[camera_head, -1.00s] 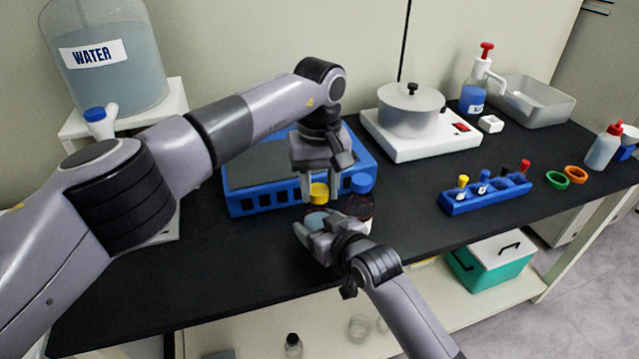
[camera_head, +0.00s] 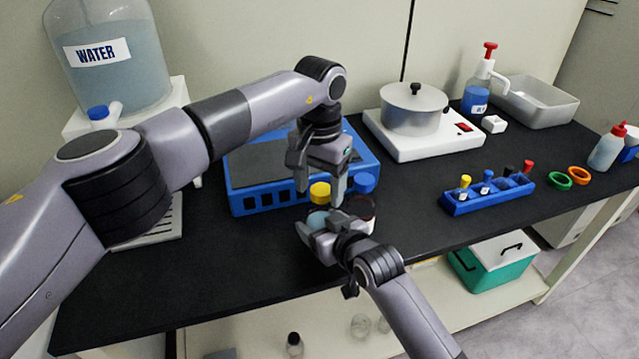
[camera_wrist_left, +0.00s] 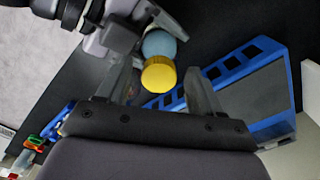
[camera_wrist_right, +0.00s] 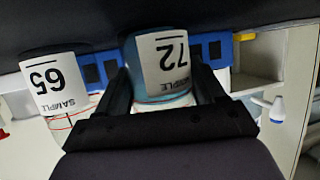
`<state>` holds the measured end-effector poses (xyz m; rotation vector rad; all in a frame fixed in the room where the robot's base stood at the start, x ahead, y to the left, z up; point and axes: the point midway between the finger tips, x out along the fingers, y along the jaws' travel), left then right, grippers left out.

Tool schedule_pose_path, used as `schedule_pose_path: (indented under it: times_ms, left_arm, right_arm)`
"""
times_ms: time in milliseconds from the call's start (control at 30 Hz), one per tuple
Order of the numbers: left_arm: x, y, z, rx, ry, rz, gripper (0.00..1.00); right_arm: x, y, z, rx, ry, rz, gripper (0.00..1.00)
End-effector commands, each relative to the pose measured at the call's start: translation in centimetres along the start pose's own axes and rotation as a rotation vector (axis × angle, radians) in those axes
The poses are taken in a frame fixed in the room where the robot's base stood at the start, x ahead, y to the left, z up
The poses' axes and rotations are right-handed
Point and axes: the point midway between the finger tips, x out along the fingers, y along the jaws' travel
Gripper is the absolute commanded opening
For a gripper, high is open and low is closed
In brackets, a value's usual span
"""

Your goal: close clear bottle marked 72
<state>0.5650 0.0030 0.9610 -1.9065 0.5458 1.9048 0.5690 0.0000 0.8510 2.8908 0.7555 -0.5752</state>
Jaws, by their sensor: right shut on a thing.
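The clear bottle marked 72 (camera_wrist_right: 165,62) holds blue liquid and shows its label upside down in the right wrist view. My right gripper (camera_head: 321,233) is shut on it. Its blue round top (camera_head: 317,220) shows beside the fingers in the head view, and also in the left wrist view (camera_wrist_left: 160,44). A yellow cap (camera_head: 319,192) shows just behind the bottle in the head view. My left gripper (camera_head: 322,185) is above, its open fingers on either side of the yellow cap (camera_wrist_left: 159,74) in view, with gaps. I cannot tell the cap's height.
A bottle marked 65 (camera_wrist_right: 50,86) stands close beside it. A hot plate with a pot (camera_head: 412,112) and a blue vial rack (camera_head: 487,193) are to the right. The front left table (camera_head: 200,290) is clear.

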Motion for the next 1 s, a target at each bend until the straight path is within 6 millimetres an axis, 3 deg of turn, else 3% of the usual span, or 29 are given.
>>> schedule_pose_path:
  times_ms: [333,700,1000]
  left_arm:
    - [-0.4,0.0,0.0,-0.001,0.0,-0.001,0.65]
    - [-4.5,0.0,0.0,-0.001,0.001,-0.001,0.65]
    - [-4.5,0.0,0.0,-0.005,-0.001,0.0,0.62]
  right_arm:
    - [0.0,0.0,0.1,0.0,-0.001,0.0,0.0]
    - [0.0,0.0,0.1,0.0,-0.001,0.0,0.0]
    - [0.0,0.0,0.1,0.0,-0.001,0.0,0.0]
